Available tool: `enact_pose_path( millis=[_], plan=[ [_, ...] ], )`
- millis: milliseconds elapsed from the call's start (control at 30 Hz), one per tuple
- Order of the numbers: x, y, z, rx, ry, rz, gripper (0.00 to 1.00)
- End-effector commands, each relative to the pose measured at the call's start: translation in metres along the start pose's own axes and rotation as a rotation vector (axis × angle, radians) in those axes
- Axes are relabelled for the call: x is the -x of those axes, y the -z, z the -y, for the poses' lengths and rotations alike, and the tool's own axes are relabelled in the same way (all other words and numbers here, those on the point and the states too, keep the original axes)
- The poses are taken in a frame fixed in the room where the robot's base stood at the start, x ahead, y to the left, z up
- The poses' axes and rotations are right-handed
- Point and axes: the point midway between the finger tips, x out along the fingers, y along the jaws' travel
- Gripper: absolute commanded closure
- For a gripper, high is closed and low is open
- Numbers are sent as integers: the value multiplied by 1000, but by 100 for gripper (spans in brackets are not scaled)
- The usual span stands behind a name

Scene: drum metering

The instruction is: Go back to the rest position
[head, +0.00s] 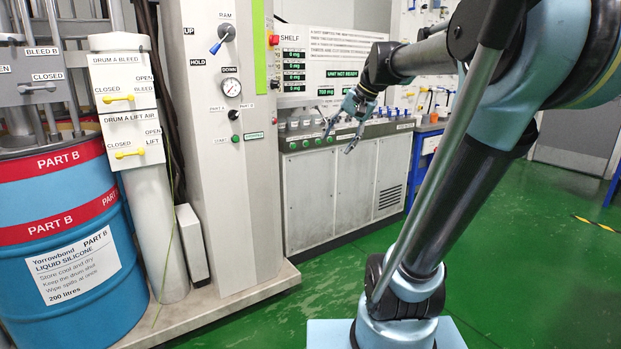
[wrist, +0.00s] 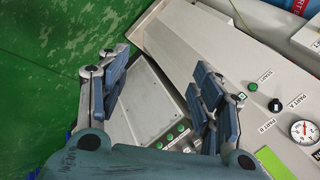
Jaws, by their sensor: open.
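My gripper (head: 342,132) is open and empty in the head view, in front of the shelf bench on the far side of the ram column. In the wrist view its two fingers (wrist: 158,95) are spread wide with nothing between them. The bench's grey cabinet (wrist: 147,112) and the base of the column lie beyond the fingers. My arm reaches up along the right of the head view and bends over toward the bench.
The ram column (head: 222,150) carries a lever, gauge and buttons. A blue Part B drum (head: 70,275) stands at the left. The shelf bench (head: 335,195) has a row of small items on top under a display panel (head: 325,62). Green floor (head: 540,250) at the right is open.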

Motion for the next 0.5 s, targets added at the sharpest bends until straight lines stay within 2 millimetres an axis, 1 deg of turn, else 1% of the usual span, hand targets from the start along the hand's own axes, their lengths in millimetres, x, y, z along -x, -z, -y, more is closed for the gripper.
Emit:
enact_pose_path(
  millis=[33,67,100,167,300,500],
  plan=[
    [-9,-17,-20,29,-30,-2,40],
    [-15,-26,-32,49,-48,-4,40],
    [-22,-38,-48,73,-74,-5,40],
    [-33,-55,-71,111,-111,-6,40],
    [-59,-95,-126,197,-200,-3,40],
    [-97,-148,-205,313,-324,10,40]
  ],
)
